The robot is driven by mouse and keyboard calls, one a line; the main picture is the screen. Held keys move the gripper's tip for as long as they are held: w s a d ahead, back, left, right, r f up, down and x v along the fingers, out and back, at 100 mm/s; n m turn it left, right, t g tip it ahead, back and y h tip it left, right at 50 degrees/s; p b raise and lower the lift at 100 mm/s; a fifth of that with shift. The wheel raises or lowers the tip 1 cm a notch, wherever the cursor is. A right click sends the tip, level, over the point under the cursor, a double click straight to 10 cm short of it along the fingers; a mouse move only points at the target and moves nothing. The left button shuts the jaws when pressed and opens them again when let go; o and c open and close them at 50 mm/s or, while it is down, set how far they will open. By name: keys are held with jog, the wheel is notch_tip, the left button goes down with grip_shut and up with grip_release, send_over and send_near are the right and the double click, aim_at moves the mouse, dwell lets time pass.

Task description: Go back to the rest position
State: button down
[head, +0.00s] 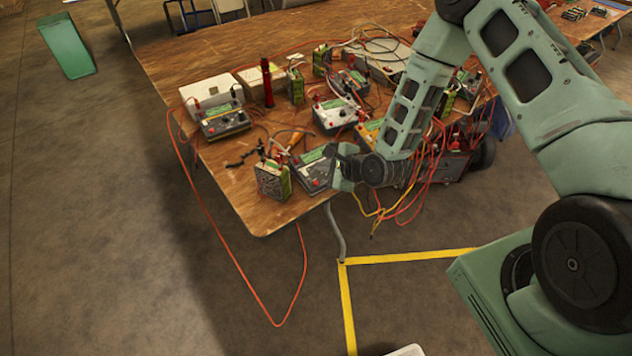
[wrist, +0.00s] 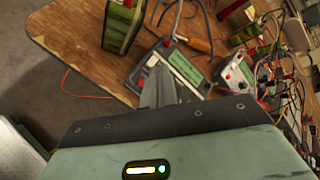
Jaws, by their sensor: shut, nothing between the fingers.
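My gripper (wrist: 158,88) is shut and empty. In the wrist view its closed fingers point at a grey charger with a green screen (wrist: 180,68) near the table's front corner. The same charger (head: 314,172) shows in the head view, where my green arm reaches over the table's front right part. The gripper's fingertips are hard to make out in the head view, and I cannot tell whether they touch the charger. A green battery pack (head: 272,180) stands just left of that charger and shows in the wrist view (wrist: 122,25) too.
The wooden table (head: 180,62) is crowded with chargers, batteries and tangled cables. An orange cable (head: 205,215) loops off its front left edge. Red and yellow wires hang beside my wrist.

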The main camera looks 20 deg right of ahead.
dwell(0.4)
jog(key=s+a+r+n+g+h, duration=0.1)
jog(key=s+a+r+n+g, duration=0.3)
jog(key=r+n, duration=0.3)
jog(key=s+a+r+n+g, duration=0.1)
jog(key=s+a+r+n, duration=0.45)
jog(key=r+n, duration=0.2)
jog(key=s+r+n+g+h, duration=0.1)
jog(key=s+r+n, duration=0.3)
jog(key=s, duration=0.3)
jog(key=s+d+r+n+g+h, duration=0.1)
jog(key=s+r+n, duration=0.3)
jog(key=s, duration=0.4)
jog(key=s+d+r+n+g+h, duration=0.1)
jog(key=s+r+n+g, duration=0.1)
jog(key=s+r+n, duration=0.2)
jog(key=s+n, duration=0.2)
jog(key=s, duration=0.1)
jog(key=shift+s+d+g+h+b, duration=0.2)
jog(key=shift+s+g+h+b, duration=0.1)
jog(key=shift+s+g+b, duration=0.1)
